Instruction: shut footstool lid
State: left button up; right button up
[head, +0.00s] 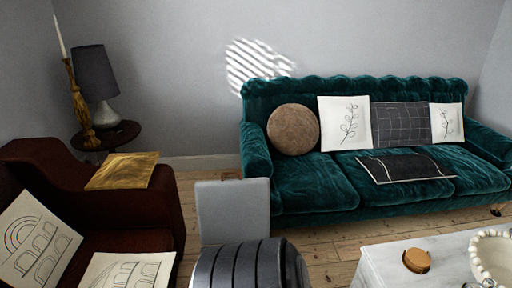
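A flat light-grey panel (234,212) stands upright at the lower middle of the head view, between the armchair and the sofa. It looks like the raised footstool lid, seen on one broad face. A dark grey ribbed, rounded form (240,266) is right in front of it at the bottom edge and covers the panel's lower part. It may be the footstool's body, but I cannot tell for sure. No hinge or opening can be made out. Neither of my grippers shows in the view.
A dark red armchair (165,205) with cushions stands at the left. A teal sofa (310,185) is behind, to the right. A white marble-look table (385,268) with a bowl (478,262) is at lower right. Bare floorboards (325,245) show between sofa and table.

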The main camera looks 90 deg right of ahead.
aim_at(229, 211)
jog(key=z, duration=2.3)
jog(key=i+z, duration=0.15)
jog(key=z, duration=0.3)
